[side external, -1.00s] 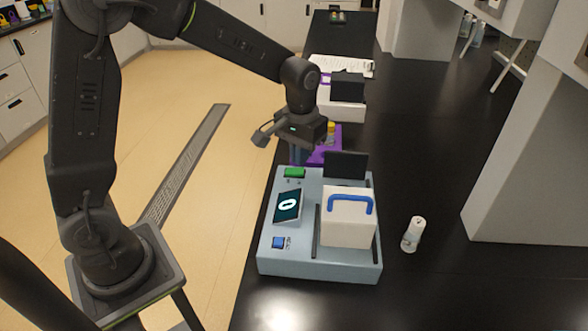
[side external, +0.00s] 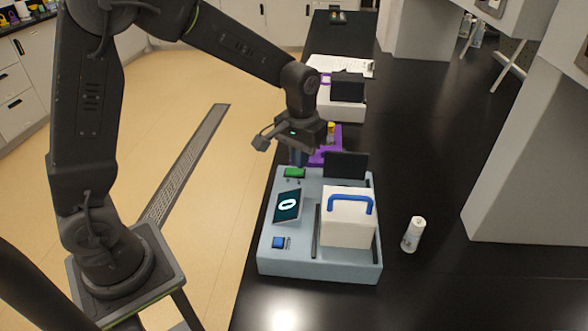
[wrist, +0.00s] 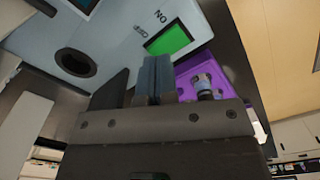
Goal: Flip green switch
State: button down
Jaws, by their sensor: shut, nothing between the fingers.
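The green switch (side external: 294,173) sits on the top rear left of a light blue-grey machine (side external: 319,270) on the black bench. My gripper (side external: 298,160) points down just behind the switch in the side view. In the wrist view the fingers of my gripper (wrist: 154,66) are together and empty, with their tips near the green switch. I cannot tell whether they touch it.
A purple rack (side external: 329,148) with vials is close behind my gripper.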

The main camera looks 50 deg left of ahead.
jog(key=shift+f, duration=0.9)
dwell(0.3)
jog(key=shift+r, duration=3.55)
jog(key=shift+s+r, duration=0.25)
jog(key=s+r+m+t, duration=0.1)
jog(key=s+r+t, duration=0.1)
jog(key=s, duration=0.7)
jog(key=s+r+m+t, duration=0.2)
jog(key=s+r+t, duration=0.1)
jog(key=s, duration=0.7)
jog(key=shift+d+r+t, duration=0.3)
jog(key=shift+r, duration=0.1)
